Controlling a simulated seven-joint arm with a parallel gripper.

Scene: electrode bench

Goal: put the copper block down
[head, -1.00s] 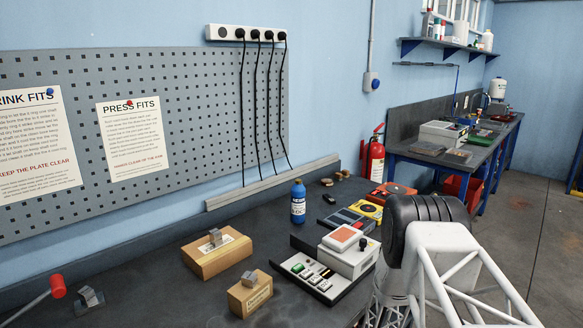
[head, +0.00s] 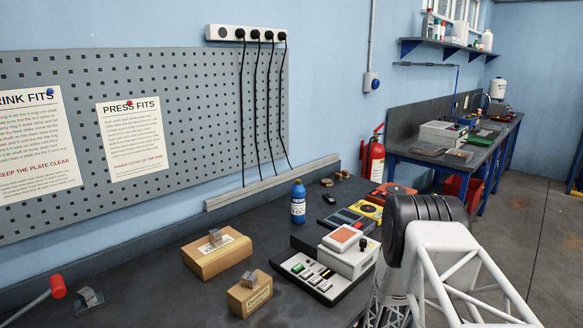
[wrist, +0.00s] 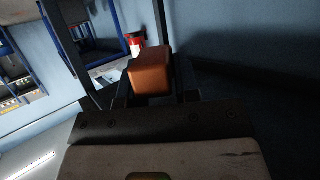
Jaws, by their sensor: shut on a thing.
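The copper block (wrist: 151,76) is an orange-brown block with rounded edges, seen in the wrist view. My gripper (wrist: 152,92) is shut on it, with a dark finger at each side. In the wrist view the block has dark space and blue wall around it, and I cannot tell what lies beneath it. In the head view my arm stands at the right and hides the gripper and the block.
A red-knobbed lever (head: 57,286) is at the left. Bare bench lies between them.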

